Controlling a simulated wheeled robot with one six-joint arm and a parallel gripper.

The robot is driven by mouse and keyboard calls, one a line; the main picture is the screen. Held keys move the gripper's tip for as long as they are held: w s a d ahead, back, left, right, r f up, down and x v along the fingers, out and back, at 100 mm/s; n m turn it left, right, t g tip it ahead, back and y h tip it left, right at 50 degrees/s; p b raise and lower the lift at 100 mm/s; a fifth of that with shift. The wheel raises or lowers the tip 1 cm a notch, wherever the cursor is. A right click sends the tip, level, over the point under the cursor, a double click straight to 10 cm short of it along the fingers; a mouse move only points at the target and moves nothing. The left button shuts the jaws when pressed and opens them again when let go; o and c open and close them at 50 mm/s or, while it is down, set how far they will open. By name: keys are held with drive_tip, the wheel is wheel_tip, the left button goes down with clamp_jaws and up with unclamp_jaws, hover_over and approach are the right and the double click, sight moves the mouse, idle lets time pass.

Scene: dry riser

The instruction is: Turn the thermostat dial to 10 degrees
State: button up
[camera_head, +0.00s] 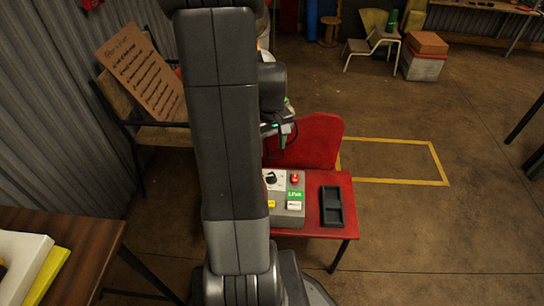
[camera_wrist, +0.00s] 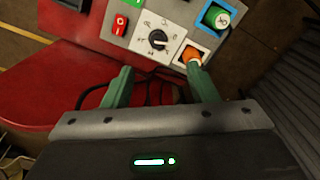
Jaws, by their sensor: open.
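The dial is a round black knob with a light pointer mark (camera_wrist: 158,40), on a white plate with markings around it, in the wrist view. The markings are too small to read, so I cannot tell its setting. It shows as a dark knob in the head view (camera_head: 271,178). It sits on a grey control panel (camera_head: 287,217) on a red seat or table. My gripper (camera_wrist: 160,68) is open and empty, its two green fingers apart, with the dial beyond and between the tips. In the head view my gripper (camera_head: 284,133) is above the panel, partly hidden by my arm.
A black tray (camera_head: 332,207) lies right of the panel. A red backrest (camera_head: 314,141) rises behind it.

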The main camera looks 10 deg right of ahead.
sight(272, 175)
drive_tip(key=f+b, duration=0.1)
drive_tip(key=f, duration=0.3)
drive_tip(key=f+b, duration=0.2)
drive_tip(key=f, duration=0.3)
drive_tip(key=w+f+b, duration=0.1)
drive_tip(key=f, duration=0.4)
drive_tip(key=shift+d+f+b, duration=0.1)
drive_tip(key=shift+d+b, duration=0.05)
drive_tip(key=shift+b, duration=0.25)
drive_tip(key=c, duration=1)
